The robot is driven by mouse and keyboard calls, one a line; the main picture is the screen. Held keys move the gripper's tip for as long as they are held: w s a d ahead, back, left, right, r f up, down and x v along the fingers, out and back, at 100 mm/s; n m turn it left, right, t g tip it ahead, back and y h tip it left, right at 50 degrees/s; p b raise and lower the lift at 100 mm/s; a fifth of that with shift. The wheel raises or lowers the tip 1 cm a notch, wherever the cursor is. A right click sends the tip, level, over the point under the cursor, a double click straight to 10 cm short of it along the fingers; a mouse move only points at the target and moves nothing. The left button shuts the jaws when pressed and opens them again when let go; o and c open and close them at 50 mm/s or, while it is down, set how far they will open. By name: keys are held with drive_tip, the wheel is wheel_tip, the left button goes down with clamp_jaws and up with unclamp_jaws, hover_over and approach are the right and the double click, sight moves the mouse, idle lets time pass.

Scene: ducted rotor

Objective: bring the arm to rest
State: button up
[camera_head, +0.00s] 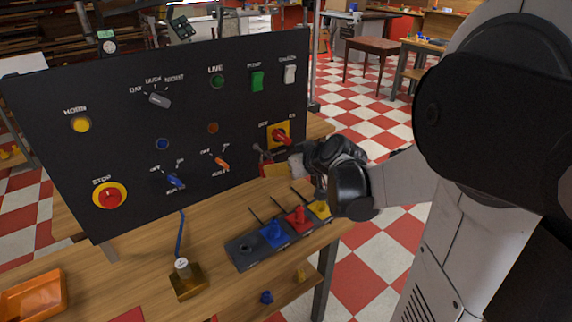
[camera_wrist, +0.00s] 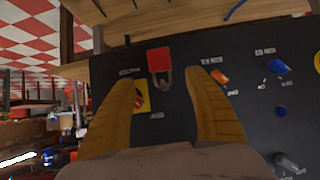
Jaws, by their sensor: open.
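My gripper (camera_head: 279,168) is in front of the lower right part of the black control panel (camera_head: 120,130). In the wrist view its two yellow fingers (camera_wrist: 162,79) stand wide apart, with nothing between their pads. A red padlock (camera_wrist: 159,60) with a grey shackle shows beyond the fingertips, on the panel. A yellow plate with a red rotary switch (camera_wrist: 139,97) is partly hidden behind one finger; it also shows in the head view (camera_head: 280,136). My forearm reaches in from the right.
On the wooden table (camera_head: 130,285) are a black rack (camera_head: 245,249) with blue, red and yellow pieces, a brass block (camera_head: 186,284) with a cable, and an orange tray (camera_head: 35,297). The panel carries knobs and a red stop button (camera_head: 109,196). Open checkered floor (camera_head: 375,260) lies to the right.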

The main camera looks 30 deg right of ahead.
drive_tip(key=s+a+g, duration=0.4)
drive_tip(key=s+a, duration=1.4)
drive_tip(key=s, duration=0.2)
drive_tip(key=shift+a+r, duration=0.2)
drive_tip(key=shift+r, duration=0.1)
idle(2.4)
